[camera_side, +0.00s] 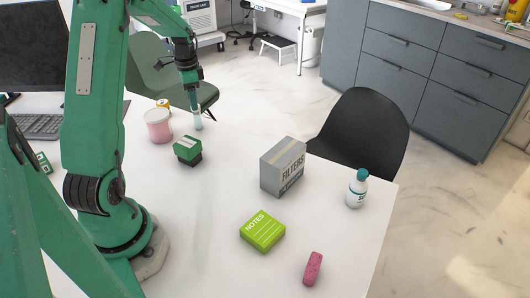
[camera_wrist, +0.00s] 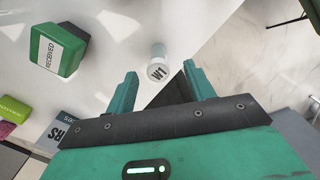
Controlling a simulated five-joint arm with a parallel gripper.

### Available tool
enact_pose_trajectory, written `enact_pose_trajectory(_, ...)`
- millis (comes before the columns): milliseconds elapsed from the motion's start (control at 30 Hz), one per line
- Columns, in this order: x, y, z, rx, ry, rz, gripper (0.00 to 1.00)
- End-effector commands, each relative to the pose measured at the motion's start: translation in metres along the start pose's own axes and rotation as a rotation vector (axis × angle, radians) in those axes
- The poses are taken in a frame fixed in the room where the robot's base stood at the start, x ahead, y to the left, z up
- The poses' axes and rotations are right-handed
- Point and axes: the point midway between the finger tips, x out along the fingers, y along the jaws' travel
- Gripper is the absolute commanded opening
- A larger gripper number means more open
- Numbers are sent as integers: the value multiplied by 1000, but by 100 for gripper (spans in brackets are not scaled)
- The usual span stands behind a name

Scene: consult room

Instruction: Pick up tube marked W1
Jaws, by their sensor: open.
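The tube marked W1 (camera_wrist: 158,62) stands upright on the white table in the wrist view, its white cap with black W1 lettering facing the camera. It lies just beyond and between my open gripper (camera_wrist: 165,80) fingertips, with nothing held. In the side view the tube (camera_side: 198,121) shows as a pale blue-white cylinder at the far edge of the table. My gripper (camera_side: 194,103) is right above it there, pointing down. Whether the fingers touch the tube is too small to tell.
A green stamp marked RECEIVED (camera_wrist: 60,50) stands left of the tube. A pink jar (camera_side: 158,126) and a yellow-orange roll (camera_side: 163,104) are close by. A grey FILTERS box (camera_side: 283,167), green notes (camera_side: 262,230), a bottle (camera_side: 357,188) and a pink eraser (camera_side: 313,268) lie farther off.

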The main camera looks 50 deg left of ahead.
Motion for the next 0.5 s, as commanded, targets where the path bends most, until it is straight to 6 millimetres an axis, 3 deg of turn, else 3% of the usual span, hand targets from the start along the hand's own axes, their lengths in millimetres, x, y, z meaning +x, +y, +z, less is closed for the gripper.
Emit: enact_pose_trajectory(500,26,1,-1,-1,0,0,53)
